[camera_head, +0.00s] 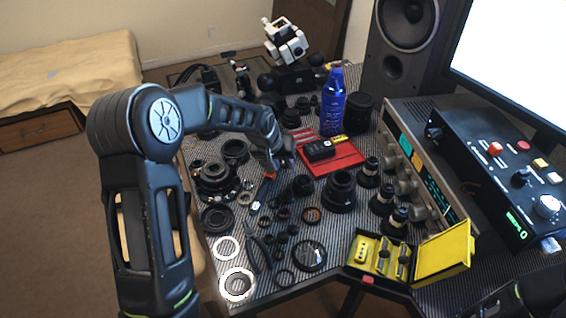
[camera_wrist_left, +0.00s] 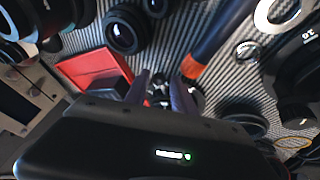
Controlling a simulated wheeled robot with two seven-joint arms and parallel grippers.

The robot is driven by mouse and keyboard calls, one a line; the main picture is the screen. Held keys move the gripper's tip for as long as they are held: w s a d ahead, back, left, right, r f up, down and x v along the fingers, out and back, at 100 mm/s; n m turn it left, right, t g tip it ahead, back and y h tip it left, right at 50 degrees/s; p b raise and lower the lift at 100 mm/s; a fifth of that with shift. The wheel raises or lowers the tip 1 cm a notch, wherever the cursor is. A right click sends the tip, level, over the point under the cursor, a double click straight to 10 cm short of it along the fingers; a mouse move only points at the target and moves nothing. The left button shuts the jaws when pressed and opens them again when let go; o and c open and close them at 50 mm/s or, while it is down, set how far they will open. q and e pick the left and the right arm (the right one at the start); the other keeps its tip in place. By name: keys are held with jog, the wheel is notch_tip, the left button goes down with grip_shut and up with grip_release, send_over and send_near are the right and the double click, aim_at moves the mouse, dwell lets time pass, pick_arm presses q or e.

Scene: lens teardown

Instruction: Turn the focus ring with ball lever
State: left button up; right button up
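My left gripper (camera_head: 283,161) reaches down over the middle of the table, left of the red tray. In the left wrist view its two dark fingers (camera_wrist_left: 161,92) stand apart, with a small dark part visible between them; I see no grip on it. A large dark lens assembly (camera_head: 215,178) with rings stands left of the gripper in the head view. A dark ring-shaped part with white markings (camera_wrist_left: 300,75) shows at the right edge of the left wrist view. I cannot make out a ball lever on either.
A dark tool with an orange end (camera_head: 268,176) lies beside the gripper. A red tray (camera_head: 345,158), a blue bottle (camera_head: 333,105) and a yellow open case (camera_head: 440,252) stand to the right. Several lens barrels and loose rings crowd the striped mat; free gaps are small.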

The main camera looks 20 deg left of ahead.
pick_arm(q)
grip_shut()
dwell(1.1)
